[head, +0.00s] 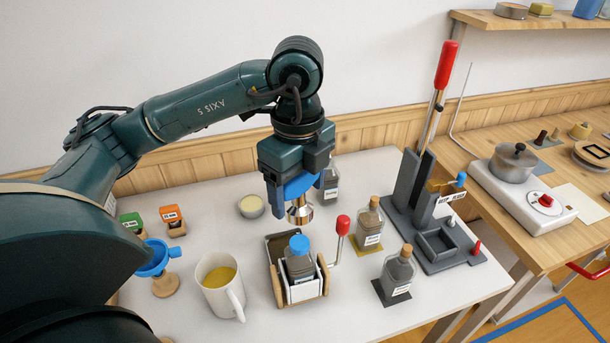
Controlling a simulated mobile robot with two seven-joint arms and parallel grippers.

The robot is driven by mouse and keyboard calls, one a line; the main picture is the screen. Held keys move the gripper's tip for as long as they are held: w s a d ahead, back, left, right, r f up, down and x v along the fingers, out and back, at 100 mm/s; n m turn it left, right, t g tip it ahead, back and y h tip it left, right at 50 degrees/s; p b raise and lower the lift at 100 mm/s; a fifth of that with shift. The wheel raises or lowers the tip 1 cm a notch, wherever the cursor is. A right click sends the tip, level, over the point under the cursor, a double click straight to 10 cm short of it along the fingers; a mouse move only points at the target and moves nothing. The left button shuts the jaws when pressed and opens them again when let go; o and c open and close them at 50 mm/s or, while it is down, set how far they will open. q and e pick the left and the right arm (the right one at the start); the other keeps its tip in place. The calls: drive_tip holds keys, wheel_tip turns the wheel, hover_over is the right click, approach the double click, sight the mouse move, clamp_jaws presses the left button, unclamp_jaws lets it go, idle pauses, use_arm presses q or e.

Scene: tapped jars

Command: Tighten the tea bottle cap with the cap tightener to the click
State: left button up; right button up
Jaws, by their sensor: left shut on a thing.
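The cap tightener (300,210), blue on top with a shiny metal bell below, is held upright in my left gripper (296,188), which is shut on it. The tea bottle (299,267), dark with a blue cap (299,244), stands upright in a wooden holder (277,287) with pale inner walls. The tightener is above and apart from the cap, roughly over it and a little toward the back. The inside of the metal bell is hidden. My right gripper is not in view.
A red-knobbed lever (342,226) rises beside the holder. Corked bottles (369,227) (397,273) stand to its right, another bottle (330,182) behind. A mug (221,285) and blue funnel (155,258) are left. A grey press (420,200) with a tall red handle stands right.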

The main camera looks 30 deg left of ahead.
sight(299, 204)
use_arm(q)
drive_tip(key=shift+f+b, duration=0.4)
drive_tip(key=shift+f, duration=0.2)
drive_tip(key=shift+f+b, duration=0.65)
drive_tip(key=shift+f, duration=0.25)
drive_tip(key=shift+f+b, duration=0.9)
drive_tip(key=shift+f, duration=0.3)
drive_tip(key=shift+r, duration=0.1)
drive_tip(key=shift+f+b, duration=0.45)
drive_tip(key=shift+f, duration=0.15)
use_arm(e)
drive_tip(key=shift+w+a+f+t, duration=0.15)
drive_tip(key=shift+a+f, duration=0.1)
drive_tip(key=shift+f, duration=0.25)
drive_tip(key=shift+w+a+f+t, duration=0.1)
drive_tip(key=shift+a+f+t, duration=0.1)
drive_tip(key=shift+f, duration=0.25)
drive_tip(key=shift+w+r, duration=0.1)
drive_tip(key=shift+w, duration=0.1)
